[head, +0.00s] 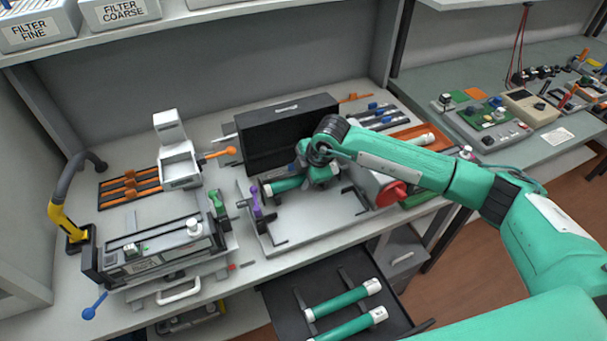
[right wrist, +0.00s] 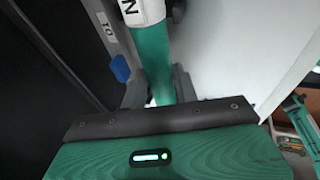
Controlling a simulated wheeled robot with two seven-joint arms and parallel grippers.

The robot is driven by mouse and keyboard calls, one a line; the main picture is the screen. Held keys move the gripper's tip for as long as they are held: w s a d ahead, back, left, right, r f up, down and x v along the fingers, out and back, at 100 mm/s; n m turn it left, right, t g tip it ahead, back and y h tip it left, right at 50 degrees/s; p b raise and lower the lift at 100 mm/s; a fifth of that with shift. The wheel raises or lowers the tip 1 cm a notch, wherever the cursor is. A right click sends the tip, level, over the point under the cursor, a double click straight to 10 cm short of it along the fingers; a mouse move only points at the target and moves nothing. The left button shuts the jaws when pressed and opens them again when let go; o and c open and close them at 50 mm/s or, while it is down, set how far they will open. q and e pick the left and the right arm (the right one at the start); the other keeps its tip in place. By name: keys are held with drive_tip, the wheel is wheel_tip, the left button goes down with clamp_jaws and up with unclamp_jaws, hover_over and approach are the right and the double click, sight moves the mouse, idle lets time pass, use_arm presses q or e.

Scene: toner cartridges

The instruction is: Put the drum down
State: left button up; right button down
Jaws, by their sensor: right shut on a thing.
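A green drum (head: 286,185) lies roughly level over the grey plate (head: 315,228) in the middle of the bench. My right gripper (head: 312,178) is shut on it, in front of the black box. In the right wrist view the green drum (right wrist: 153,62) runs between my fingers, and its white end with a black letter shows at the top. I cannot tell whether the drum touches the plate or its supports; my gripper and arm hide part of it. My left gripper is not in view.
A black box (head: 262,148) stands behind the plate. A purple clip (head: 256,200) stands at its left and a red-ended grey cylinder (head: 388,190) at its right. An open drawer (head: 283,310) below holds two green drums. A printer-like unit (head: 160,252) stands front left.

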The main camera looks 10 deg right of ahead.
drive_tip(key=shift+f, duration=0.15)
drive_tip(key=shift+f, duration=0.25)
drive_tip(key=c, duration=1.1)
unclamp_jaws()
drive_tip(key=shift+o, duration=0.2)
